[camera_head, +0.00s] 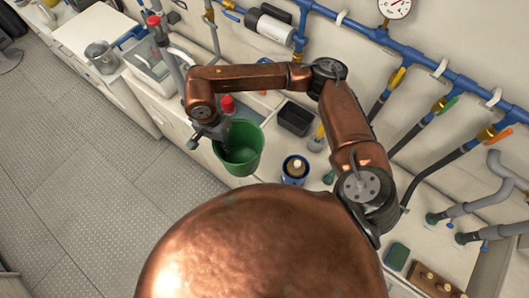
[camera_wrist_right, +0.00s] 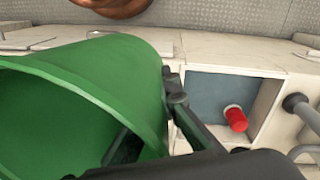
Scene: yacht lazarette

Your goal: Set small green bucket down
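The small green bucket (camera_head: 250,152) is below the end of my right arm in the head view, its mouth facing up. It fills the left of the right wrist view (camera_wrist_right: 135,65). My right gripper (camera_head: 222,140) straddles the bucket's wall at the rim, with one dark finger inside and one outside, and looks shut on it. The bucket is over the front part of the white counter (camera_head: 240,182). Its base is hidden, so I cannot tell whether it touches the counter. My left gripper is not in view.
A blue jar (camera_head: 295,170) and a black open bin (camera_head: 295,118) stand right of the bucket. A sink basin with a red-topped fitting (camera_wrist_right: 235,118) is beside it. A metal pot (camera_head: 101,57) stands far left. Blue pipes (camera_head: 345,25) run along the wall.

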